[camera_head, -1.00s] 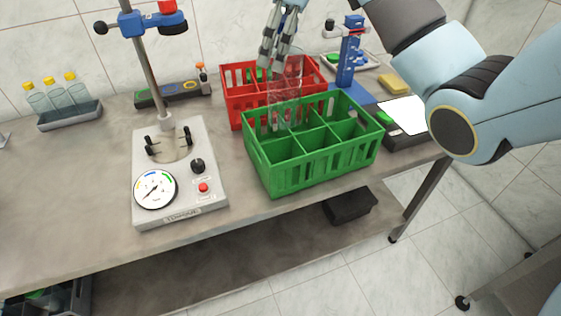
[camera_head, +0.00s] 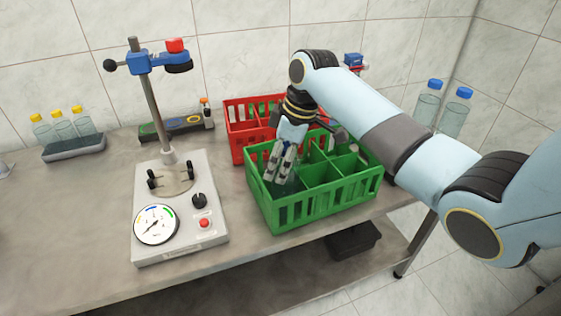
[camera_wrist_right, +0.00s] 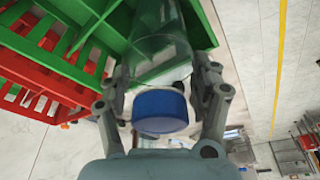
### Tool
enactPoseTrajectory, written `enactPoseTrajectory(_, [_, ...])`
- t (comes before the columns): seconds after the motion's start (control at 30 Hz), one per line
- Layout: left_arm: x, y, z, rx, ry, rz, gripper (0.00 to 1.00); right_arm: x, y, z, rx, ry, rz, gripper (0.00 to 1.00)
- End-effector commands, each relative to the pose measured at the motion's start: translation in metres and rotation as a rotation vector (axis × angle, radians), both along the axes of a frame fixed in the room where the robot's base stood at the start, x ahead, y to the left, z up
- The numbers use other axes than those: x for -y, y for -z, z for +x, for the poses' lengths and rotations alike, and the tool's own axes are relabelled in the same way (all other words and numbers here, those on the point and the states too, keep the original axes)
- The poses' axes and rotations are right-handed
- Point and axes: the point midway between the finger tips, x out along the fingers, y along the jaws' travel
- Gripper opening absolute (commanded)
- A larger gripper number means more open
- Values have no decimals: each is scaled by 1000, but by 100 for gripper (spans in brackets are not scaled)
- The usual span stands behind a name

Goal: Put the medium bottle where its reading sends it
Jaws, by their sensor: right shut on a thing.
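My right gripper (camera_head: 283,180) is shut on a clear bottle with a blue cap (camera_wrist_right: 160,109). In the head view its fingers reach down into the left part of the green crate (camera_head: 322,205), and the bottle is mostly hidden by the fingers and crate wall. In the right wrist view, the bottle's clear body (camera_wrist_right: 158,38) extends from the cap toward the green crate. I cannot tell whether it touches the crate floor. The torque tester (camera_head: 180,205) stands to the left with a round dial (camera_head: 156,224). My left gripper is not in view.
A red crate (camera_head: 236,140) stands directly behind the green one. Yellow-capped bottles (camera_head: 62,128) stand in a grey rack (camera_head: 75,149) at the back left. Two blue-capped bottles (camera_head: 427,104) stand at the right. The bench front left is clear.

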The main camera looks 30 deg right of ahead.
Motion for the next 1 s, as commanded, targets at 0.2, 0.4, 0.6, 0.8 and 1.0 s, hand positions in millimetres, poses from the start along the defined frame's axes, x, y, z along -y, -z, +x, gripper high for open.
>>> enactPoseTrajectory(0.2, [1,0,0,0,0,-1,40,0,5,1,4,0,-1,5])
enactPoseTrajectory(0.4, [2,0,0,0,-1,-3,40,0,7,1,3,1,-1,5])
enactPoseTrajectory(0.6, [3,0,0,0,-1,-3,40,0,8,0,1,0,-1,85])
enactPoseTrajectory(0.8, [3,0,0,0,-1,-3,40,0,8,0,1,0,-1,88])
enactPoseTrajectory(1.0, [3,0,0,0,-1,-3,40,2,1,0,4,0,-1,88])
